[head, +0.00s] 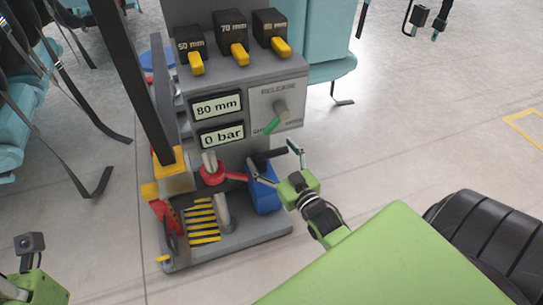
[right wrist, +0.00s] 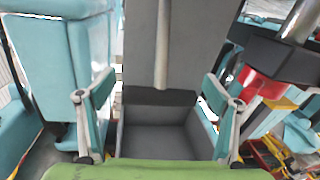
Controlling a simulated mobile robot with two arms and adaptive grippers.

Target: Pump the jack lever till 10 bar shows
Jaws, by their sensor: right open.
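The grey jack unit (head: 247,75) stands on the floor in the head view. Its upper display reads 80 mm (head: 217,106) and its lower display reads 0 bar (head: 222,135).
Yellow-tipped selectors (head: 238,50) are on top. A blue container (head: 264,192) stands beside the red collar. Dark upright bars (head: 135,85) rise at left, near teal seats and hanging straps. Floor at right is clear.

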